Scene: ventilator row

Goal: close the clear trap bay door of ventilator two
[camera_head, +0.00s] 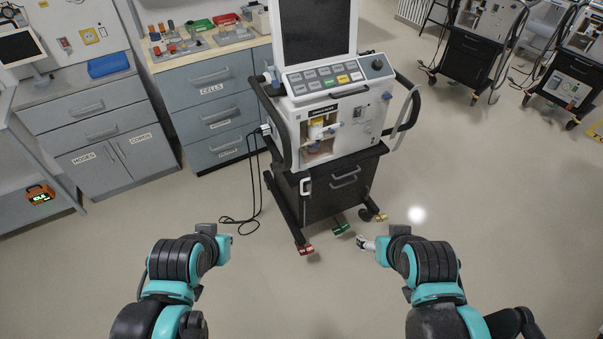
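A ventilator (335,110) stands on a dark wheeled cart in front of me, with a dark screen and a sloped button panel. Its label is too small to read. A trap bay (319,138) in the lower left of its front shows yellow-orange and blue parts inside. I cannot make out the clear door or its angle. My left gripper (223,250) is low, left of the cart; its fingers do not show. My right gripper (366,243) is low, near the cart's foot, its pale fingertips pointing left and apart from the ventilator. Its opening is too small to judge.
Black cables (258,195) hang left of the cart to the floor. The cart's feet (304,249) spread forward. Grey drawer cabinets (210,105) stand behind at the left. Other ventilator carts (473,55) stand at the back right.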

